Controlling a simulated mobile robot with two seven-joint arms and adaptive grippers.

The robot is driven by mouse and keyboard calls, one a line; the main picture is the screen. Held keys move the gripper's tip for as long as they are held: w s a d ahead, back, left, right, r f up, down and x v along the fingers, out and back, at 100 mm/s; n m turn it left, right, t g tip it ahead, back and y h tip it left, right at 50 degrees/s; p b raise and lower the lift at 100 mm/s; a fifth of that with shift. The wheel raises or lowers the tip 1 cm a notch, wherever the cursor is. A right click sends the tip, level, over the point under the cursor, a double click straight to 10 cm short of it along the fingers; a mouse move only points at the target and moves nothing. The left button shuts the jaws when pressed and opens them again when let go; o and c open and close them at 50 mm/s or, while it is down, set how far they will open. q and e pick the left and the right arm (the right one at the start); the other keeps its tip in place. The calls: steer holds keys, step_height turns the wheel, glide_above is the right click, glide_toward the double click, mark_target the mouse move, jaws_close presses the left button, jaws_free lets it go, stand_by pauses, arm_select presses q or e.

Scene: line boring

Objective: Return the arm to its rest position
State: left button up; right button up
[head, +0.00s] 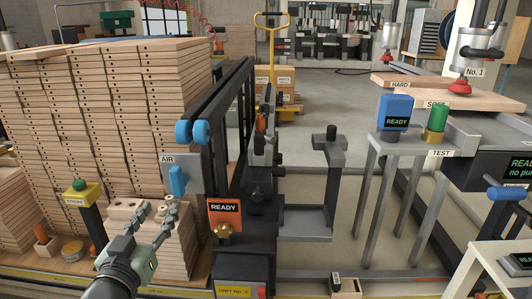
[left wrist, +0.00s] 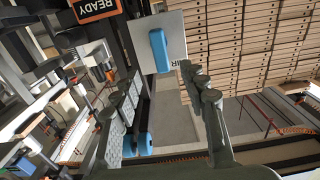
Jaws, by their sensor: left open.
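My left gripper (head: 157,215) is in the lower left of the head view, its arm coming in from the bottom. Its fingers are spread and nothing is between them. In the left wrist view my left gripper (left wrist: 170,105) shows both fingers apart. The blue AIR lever (head: 177,181) on its grey plate (head: 195,172) is just beyond the fingertips in the head view. In the left wrist view the blue lever (left wrist: 159,50) appears above the gap between the fingers, apart from them. My right gripper is not in view.
Tall stacks of drilled boards (head: 110,100) stand at the left. The orange READY display (head: 225,214) sits right of the gripper. A yellow STROKE box with a green button (head: 82,191) is at the left.

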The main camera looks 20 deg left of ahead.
arm_select(q)
steer(key=s+d+f+m+g+h+p, duration=0.1)
steer(key=d+f+g, duration=0.2)
steer(key=f, duration=0.6)
steer(key=s+d+f+m+g+h+p, duration=0.15)
steer(key=f+g, duration=0.25)
steer(key=f, duration=0.6)
steer(key=s+d+f+m+g, duration=0.1)
steer(key=s+d+f+g, duration=0.1)
steer(key=s+f, duration=0.4)
steer(key=s+d+f+m+g, duration=0.1)
steer(key=s+d+f+g, duration=0.1)
steer(key=s+f+g, duration=0.3)
step_height(320, 180, down, 3)
steer(key=s, duration=0.2)
steer(key=shift+s+d+r, duration=0.2)
steer(key=shift+s, duration=0.15)
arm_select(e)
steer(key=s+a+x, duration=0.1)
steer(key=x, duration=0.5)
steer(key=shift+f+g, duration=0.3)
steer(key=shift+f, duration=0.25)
